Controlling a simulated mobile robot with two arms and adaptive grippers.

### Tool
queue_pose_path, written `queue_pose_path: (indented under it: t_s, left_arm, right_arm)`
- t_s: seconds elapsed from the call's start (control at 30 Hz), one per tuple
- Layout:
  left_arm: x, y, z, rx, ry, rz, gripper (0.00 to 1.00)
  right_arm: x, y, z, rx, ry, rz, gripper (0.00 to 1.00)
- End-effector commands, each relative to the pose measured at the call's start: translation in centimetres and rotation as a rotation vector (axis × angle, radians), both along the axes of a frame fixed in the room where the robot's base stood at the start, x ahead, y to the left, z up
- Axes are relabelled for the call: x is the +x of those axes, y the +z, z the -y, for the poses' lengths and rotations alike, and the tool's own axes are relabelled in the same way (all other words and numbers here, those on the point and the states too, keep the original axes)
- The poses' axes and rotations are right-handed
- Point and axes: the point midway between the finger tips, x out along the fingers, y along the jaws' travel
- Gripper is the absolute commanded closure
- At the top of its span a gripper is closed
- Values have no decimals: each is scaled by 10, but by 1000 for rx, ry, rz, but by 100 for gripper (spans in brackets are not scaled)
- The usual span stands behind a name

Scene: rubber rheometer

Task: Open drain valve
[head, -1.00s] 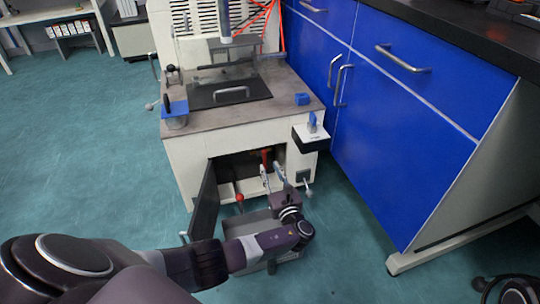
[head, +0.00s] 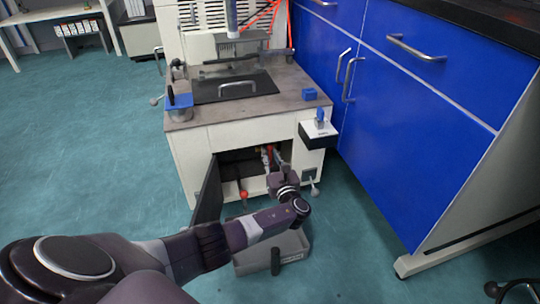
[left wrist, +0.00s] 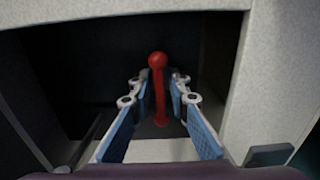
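The red valve lever (left wrist: 160,98) with a ball knob stands upright inside the dark lower compartment of the machine, in the left wrist view. In the head view a bit of red (head: 269,149) shows at my fingers. My left gripper (head: 271,157) reaches into the open compartment. My right gripper is not in view.
The dark compartment door (head: 207,194) hangs open on the left. A second red knob (head: 243,194) is at the opening's lower edge. A grey tray (head: 290,256) lies on the floor below my arm. Blue cabinets (head: 400,130) stand at the right; floor at the left is clear.

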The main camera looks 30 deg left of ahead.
Motion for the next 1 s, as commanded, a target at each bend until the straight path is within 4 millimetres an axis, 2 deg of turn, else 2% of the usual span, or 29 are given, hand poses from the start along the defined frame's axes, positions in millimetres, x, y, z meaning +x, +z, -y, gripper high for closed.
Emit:
queue_pose_path:
  t_s: [0.03,0.1,0.13,0.57,1.0]
  left_arm:
    - [0,0,0,0,0,0,92]
    - [0,0,0,0,0,0,99]
    - [0,0,0,0,0,0,100]
    - [-1,-1,0,-28,1,31,100]
    - [-4,-4,-3,-238,0,277,100]
  right_arm:
    - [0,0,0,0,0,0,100]
    - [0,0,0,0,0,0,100]
    - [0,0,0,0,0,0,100]
    - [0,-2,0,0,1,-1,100]
    - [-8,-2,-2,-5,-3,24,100]
